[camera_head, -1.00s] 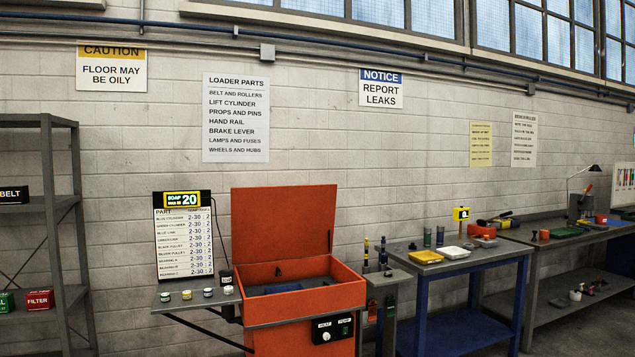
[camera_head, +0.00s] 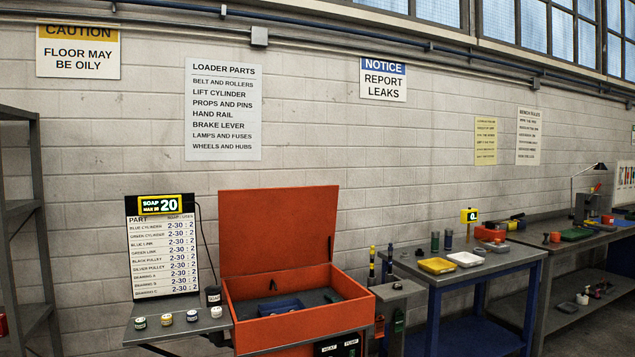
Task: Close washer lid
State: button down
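The orange parts washer (camera_head: 300,328) stands against the wall, below the middle of the view. Its orange lid (camera_head: 279,231) stands open, nearly upright, hinged at the back edge of the tub. Inside the tub, a dark blue item (camera_head: 281,306) lies near the left side, and a small dark fitting shows at the back. My gripper and arm do not show in this view.
A grey side shelf (camera_head: 178,328) with several small jars joins the washer's left. A sign board (camera_head: 163,247) stands behind it. On the right are a narrow grey stand (camera_head: 398,292) and a blue-legged bench (camera_head: 492,258) with yellow and white trays. A rack stands far left.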

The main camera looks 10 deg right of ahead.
aim_at(261, 229)
jog(key=u, duration=0.1)
jog(key=i, duration=0.95)
jog(key=u, duration=0.3)
